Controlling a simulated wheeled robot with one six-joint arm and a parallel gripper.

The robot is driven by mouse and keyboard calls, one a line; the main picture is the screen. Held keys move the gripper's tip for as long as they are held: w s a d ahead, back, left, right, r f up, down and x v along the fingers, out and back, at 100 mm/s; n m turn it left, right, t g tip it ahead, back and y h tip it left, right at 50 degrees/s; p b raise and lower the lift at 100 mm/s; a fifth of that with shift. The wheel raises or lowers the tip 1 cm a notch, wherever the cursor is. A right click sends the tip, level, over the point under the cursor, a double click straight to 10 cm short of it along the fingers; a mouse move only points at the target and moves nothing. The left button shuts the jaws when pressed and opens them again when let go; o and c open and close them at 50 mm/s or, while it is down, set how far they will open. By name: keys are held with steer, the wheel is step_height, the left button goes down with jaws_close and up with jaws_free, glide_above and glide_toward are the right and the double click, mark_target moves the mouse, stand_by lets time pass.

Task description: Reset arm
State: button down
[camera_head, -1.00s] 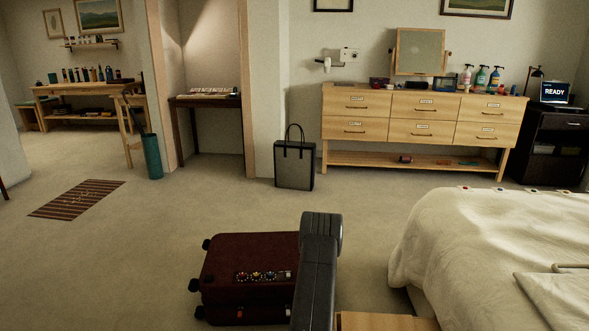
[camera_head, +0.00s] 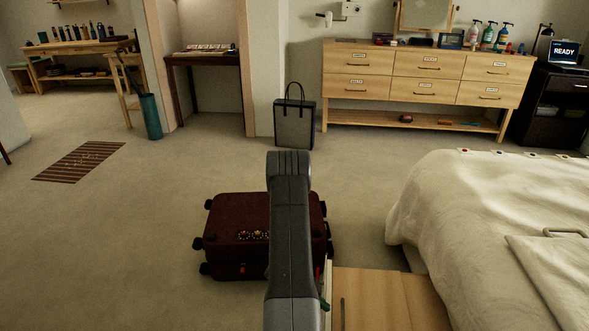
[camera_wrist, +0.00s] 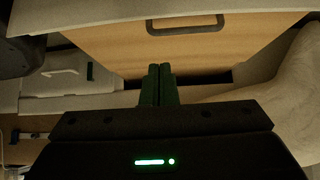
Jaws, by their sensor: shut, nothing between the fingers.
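My gripper (camera_wrist: 159,84) shows in the wrist view with its two dark green fingers together and nothing between them. In front of the fingertips is a light wooden panel with a dark handle (camera_wrist: 187,27). In the head view my grey arm stands upright in the middle foreground, and the gripper itself is mostly hidden there. A dark red suitcase (camera_head: 232,217) lies flat on the floor behind and to the left of my arm. Part of the suitcase is covered by the arm.
A wooden cabinet (camera_head: 385,300) stands at the front, right of my arm. The bed (camera_head: 480,205) fills the right side. A black-edged bag (camera_head: 294,125) and a dresser (camera_head: 425,85) stand at the back. The floor left of the suitcase is clear, apart from a striped mat (camera_head: 80,162).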

steer(key=b+x, duration=0.2)
steer(key=x, duration=0.8)
steer(key=shift+d+f, duration=0.15)
steer(key=shift+f, duration=0.25)
steer(key=s+d, duration=0.1)
steer(key=d, duration=1.5)
steer(key=s+d, duration=0.1)
steer(key=d, duration=0.7)
steer(key=shift+s+d+p, duration=0.1)
steer(key=shift+s+p, duration=0.2)
steer(key=shift+s, duration=0.05)
steer(key=shift+w+d+r+p, duration=0.1)
steer(key=shift+d+r+p, duration=0.2)
steer(key=shift+r+p, duration=0.3)
steer(key=p+v, duration=0.1)
steer(key=v, duration=0.7)
steer(key=shift+a+r, duration=0.25)
steer(key=shift+r, duration=0.1)
